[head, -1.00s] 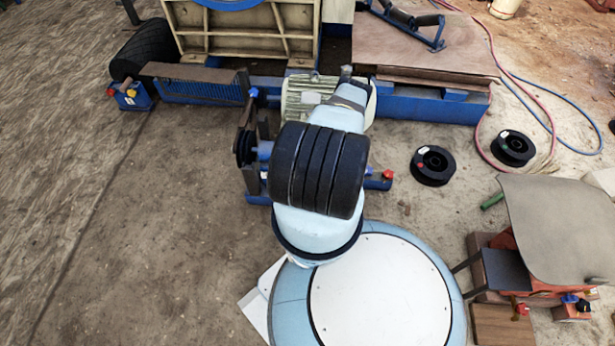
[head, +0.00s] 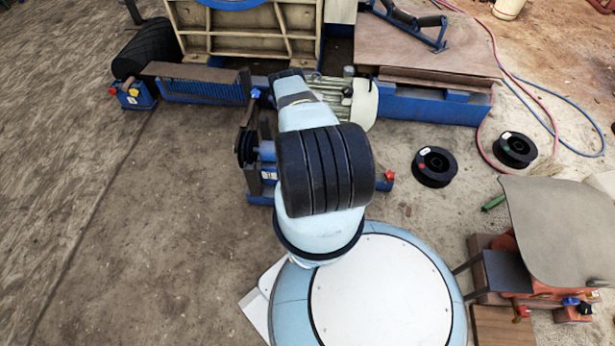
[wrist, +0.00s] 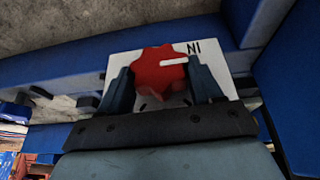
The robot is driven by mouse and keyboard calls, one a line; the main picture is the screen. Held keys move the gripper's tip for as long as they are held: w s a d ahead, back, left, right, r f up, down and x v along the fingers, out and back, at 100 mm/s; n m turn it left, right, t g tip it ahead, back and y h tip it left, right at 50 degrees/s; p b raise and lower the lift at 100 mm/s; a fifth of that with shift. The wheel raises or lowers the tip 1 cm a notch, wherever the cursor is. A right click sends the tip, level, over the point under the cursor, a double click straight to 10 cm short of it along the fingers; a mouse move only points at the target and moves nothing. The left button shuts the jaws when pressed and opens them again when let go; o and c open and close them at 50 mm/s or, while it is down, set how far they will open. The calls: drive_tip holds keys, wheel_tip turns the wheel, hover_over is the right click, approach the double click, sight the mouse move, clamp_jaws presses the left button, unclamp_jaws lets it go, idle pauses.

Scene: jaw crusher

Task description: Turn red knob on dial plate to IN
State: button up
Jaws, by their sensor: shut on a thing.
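In the wrist view the red knob (wrist: 158,70) has a scalloped rim and sits on a white dial plate (wrist: 228,60). The plate has the letters IN, upside down in this view, and several dark ticks below the knob. A white line on the knob points right, ending just below and left of the letters. My gripper (wrist: 163,82) has one dark finger on each side of the knob and is shut on it. In the head view my own arm hides the gripper and this knob.
In the wrist view blue beams surround the plate. In the head view a blue frame with a motor (head: 355,100) stands before my arm. Black spools (head: 434,166) lie to the right. A draped table (head: 560,225) stands at the lower right. Floor at left is clear.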

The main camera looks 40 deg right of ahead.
drive_tip(key=shift+w+a+g+h, duration=0.1)
drive_tip(key=shift+g+h, duration=0.5)
drive_tip(key=shift+w+a+f+n+g+h, duration=0.15)
drive_tip(key=shift+n+g+h, duration=0.25)
drive_tip(key=shift+g+h, duration=0.25)
idle(0.4)
drive_tip(key=o, duration=1.1)
drive_tip(key=shift+c, duration=0.2)
drive_tip(key=shift+w+a+r, duration=0.1)
drive_tip(key=shift+a+r, duration=0.15)
drive_tip(key=shift+r, duration=0.45)
drive_tip(key=v, duration=1.2)
drive_tip(key=shift+a, duration=0.15)
drive_tip(key=shift+r, duration=0.1)
